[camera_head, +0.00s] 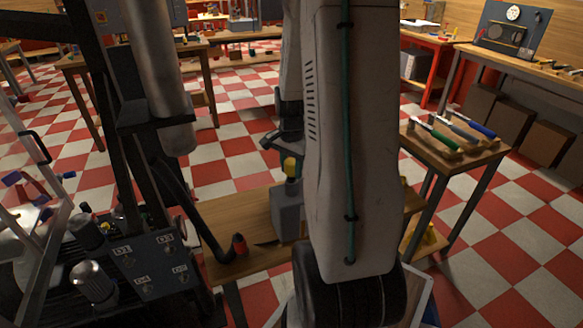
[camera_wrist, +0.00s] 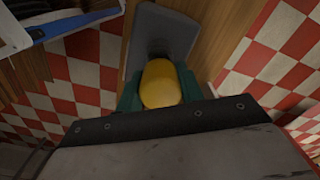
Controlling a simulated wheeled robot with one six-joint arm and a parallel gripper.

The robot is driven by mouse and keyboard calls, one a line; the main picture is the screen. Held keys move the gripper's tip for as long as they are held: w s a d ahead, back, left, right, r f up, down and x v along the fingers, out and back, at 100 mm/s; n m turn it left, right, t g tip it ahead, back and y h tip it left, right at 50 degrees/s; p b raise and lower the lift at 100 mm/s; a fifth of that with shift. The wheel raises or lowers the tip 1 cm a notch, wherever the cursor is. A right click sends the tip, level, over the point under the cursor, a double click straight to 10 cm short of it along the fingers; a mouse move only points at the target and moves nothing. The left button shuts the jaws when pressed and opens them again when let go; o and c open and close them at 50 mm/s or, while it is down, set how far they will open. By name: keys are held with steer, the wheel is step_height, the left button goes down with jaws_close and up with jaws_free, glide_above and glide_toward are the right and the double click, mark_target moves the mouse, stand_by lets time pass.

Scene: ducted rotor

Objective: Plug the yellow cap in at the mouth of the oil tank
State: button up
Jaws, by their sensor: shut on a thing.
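The yellow cap (camera_wrist: 160,84) sits between the two green fingers of my gripper (camera_wrist: 159,88) in the wrist view, and they are shut on it. The grey oil tank (camera_wrist: 163,32) is directly beyond the cap there. In the head view the cap (camera_head: 291,167) shows upright at the top of the tank (camera_head: 286,213), in line with its neck. I cannot tell whether the cap is seated in the mouth or just above it. The mouth is hidden by the cap.
The tank stands on a small wooden table (camera_head: 240,205), with a red-and-black hose end (camera_head: 239,243) at its left. A side table (camera_head: 470,155) at right holds several tools with coloured handles. A dark machine frame with a labelled panel (camera_head: 150,268) stands close at left. Checkered floor is open behind.

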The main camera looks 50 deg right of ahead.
mark_target(292, 161)
steer(key=shift+f, duration=0.3)
stand_by(0.4)
steer(key=shift+f, duration=0.8)
steer(key=o, duration=1)
step_height(292, 161, up, 8)
steer(key=shift+f, duration=0.1)
